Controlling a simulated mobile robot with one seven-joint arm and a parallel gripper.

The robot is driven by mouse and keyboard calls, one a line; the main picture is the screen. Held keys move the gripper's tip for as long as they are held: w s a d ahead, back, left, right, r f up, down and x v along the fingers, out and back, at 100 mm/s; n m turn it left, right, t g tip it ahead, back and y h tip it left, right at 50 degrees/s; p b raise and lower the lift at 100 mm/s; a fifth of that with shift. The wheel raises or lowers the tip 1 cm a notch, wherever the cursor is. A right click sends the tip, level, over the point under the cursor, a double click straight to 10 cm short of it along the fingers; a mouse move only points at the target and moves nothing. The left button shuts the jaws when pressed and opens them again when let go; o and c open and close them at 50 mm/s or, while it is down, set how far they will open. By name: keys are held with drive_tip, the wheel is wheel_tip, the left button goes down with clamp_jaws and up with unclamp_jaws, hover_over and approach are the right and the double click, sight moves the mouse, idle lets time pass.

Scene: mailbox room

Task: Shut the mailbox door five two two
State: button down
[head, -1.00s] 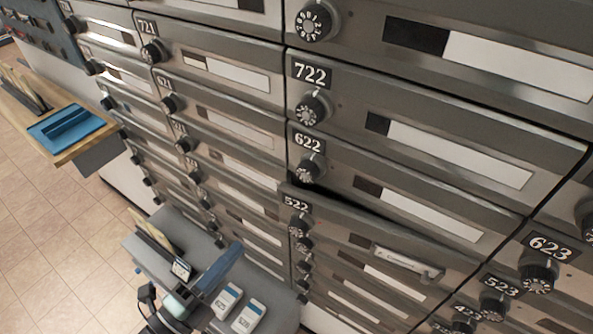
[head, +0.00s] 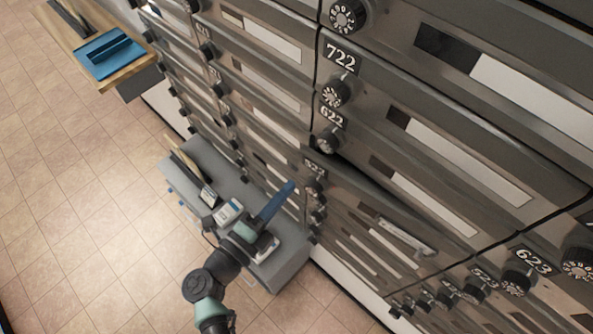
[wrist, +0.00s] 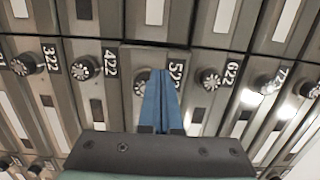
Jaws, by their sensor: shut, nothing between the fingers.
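My gripper (head: 290,187) has blue fingers and is shut and empty. It is left of door 522's knob end in the head view. In the wrist view the shut fingers (wrist: 160,74) overlap the front of door 522 beside its knob (wrist: 145,86), partly covering the number plate. I cannot tell whether they touch it.
Doors 622 (head: 420,175) and 722 (head: 455,150) lie above, and door 623 (head: 530,262) is to the right. A grey cart (head: 285,265) with small boxes stands by the wall. A wooden shelf (head: 125,83) holds a blue tray (head: 105,58). Tiled floor is free at left.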

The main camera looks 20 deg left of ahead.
sight(305, 166)
drive_tip(key=shift+p+x, duration=0.4)
drive_tip(key=shift+x, duration=1.65)
drive_tip(key=w, duration=0.1)
drive_tip(key=w+m+h+b, duration=0.1)
drive_tip(key=w+h+b, duration=0.1)
drive_tip(key=w, duration=0.1)
drive_tip(key=shift+d+f+g, duration=0.15)
drive_tip(key=shift+d+g, duration=0.15)
drive_tip(key=shift+d, duration=0.05)
drive_tip(key=shift+w+d+m+b, duration=0.1)
drive_tip(key=shift+w+m+b, duration=0.2)
drive_tip(key=shift+b, duration=0.05)
drive_tip(key=shift+s+r+h, duration=0.1)
drive_tip(key=shift+r+h, duration=0.3)
drive_tip(key=shift+d+r, duration=0.1)
drive_tip(key=shift+d, duration=0.05)
